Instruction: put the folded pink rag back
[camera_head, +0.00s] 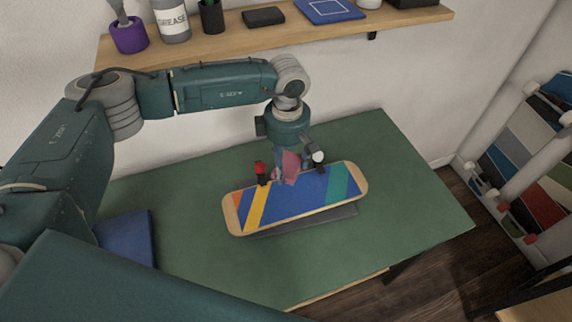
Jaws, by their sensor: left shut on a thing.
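The pink rag (291,166) is in my left gripper (289,176), which points down over the far edge of a striped skateboard deck (300,202) and is shut on the rag. The rag hangs at the deck's far edge. I cannot tell whether it touches the deck. The gripper partly hides the rag, and its folds are too small to make out. My right gripper is not in view.
A red-topped dark item (261,173) and a white-topped one (318,158) stand close on either side of the rag. The deck rests over a dark stand on the green table (400,200). A blue pad (127,238) lies left. The shelf (240,52) above is crowded.

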